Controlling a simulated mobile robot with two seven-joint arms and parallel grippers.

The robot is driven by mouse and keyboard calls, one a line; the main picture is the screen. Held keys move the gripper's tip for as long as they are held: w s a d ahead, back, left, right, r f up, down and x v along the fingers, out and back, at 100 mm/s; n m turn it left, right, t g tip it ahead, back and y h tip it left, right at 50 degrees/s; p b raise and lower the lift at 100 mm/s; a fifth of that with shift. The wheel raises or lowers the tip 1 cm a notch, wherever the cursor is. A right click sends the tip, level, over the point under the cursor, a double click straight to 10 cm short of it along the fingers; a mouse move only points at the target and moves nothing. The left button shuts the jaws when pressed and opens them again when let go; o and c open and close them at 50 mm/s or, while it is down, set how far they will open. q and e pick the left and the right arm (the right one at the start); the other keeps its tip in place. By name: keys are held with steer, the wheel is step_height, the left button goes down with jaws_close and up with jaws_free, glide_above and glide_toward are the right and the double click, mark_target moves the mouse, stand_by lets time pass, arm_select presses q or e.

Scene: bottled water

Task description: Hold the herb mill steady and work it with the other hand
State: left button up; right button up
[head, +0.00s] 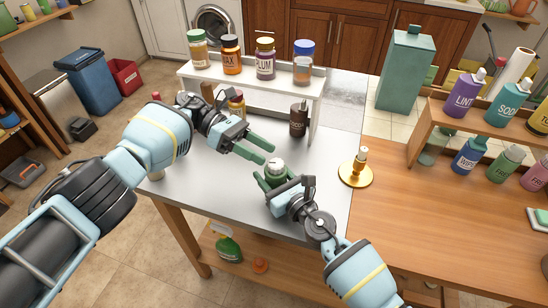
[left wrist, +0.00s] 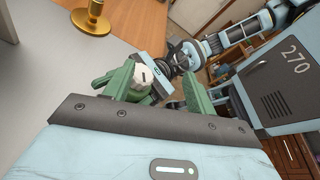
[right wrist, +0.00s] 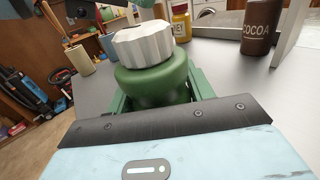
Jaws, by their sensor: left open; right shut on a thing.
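The herb mill has a green body and a ribbed pale cap (head: 274,168). It stands upright over the grey worktop (head: 222,205). My right gripper (head: 273,181) is shut around its green body, low down. The right wrist view shows the body (right wrist: 152,84) and cap (right wrist: 145,44) close up. My left gripper (head: 268,153) is open and empty, just above and left of the cap. In the left wrist view the cap (left wrist: 143,74) appears between the open green fingers, with no visible contact. The mill's base is hidden by the right gripper.
A white riser (head: 250,82) with several jars stands behind, and a dark cocoa container (head: 298,120) beside its right leg. A brass stand (head: 355,172) sits to the right. The front left worktop is clear.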

mark_target(272, 165)
arm_select(q)
steer(key=r+y, duration=0.1)
steer(key=d+n+y, duration=0.1)
steer(key=shift+s+d+r+y, duration=0.15)
steer(key=shift+s+r+y, duration=0.1)
steer(key=shift+r+y, duration=0.1)
steer(key=shift+s+d+r+n+y, duration=0.25)
steer(key=shift+d+r+n+y, duration=0.25)
steer(key=shift+n+y, duration=0.45)
steer(key=shift+s+d+r+n+y, duration=0.2)
steer(key=shift+r+n+y, duration=0.35)
steer(key=shift+n+y, duration=0.45)
steer(key=shift+d+r+n+t+y, duration=0.25)
steer(key=shift+r+n+t+y, duration=0.25)
steer(key=shift+n+y, duration=0.45)
steer(key=shift+d+r+n+t+y, duration=0.1)
steer(key=shift+r+n+t+y, duration=0.2)
steer(key=shift+n, duration=0.3)
steer(key=shift+d+r+n+t+y, duration=0.1)
steer(key=shift+r+n+t+y, duration=0.15)
steer(key=shift+n, duration=0.35)
steer(key=shift+w+d+r+n+t+y, duration=0.15)
steer(key=shift+r+n+t+y, duration=0.5)
steer(key=shift+n, duration=0.5)
steer(key=shift+w+r+n+t+y, duration=0.1)
steer(key=shift+r+n+t+y, duration=0.55)
steer(key=shift+n, duration=0.45)
steer(key=shift+w+d+r+n+t+y, duration=0.15)
steer(key=shift+r+n+t+y, duration=0.5)
steer(key=shift+n, duration=0.5)
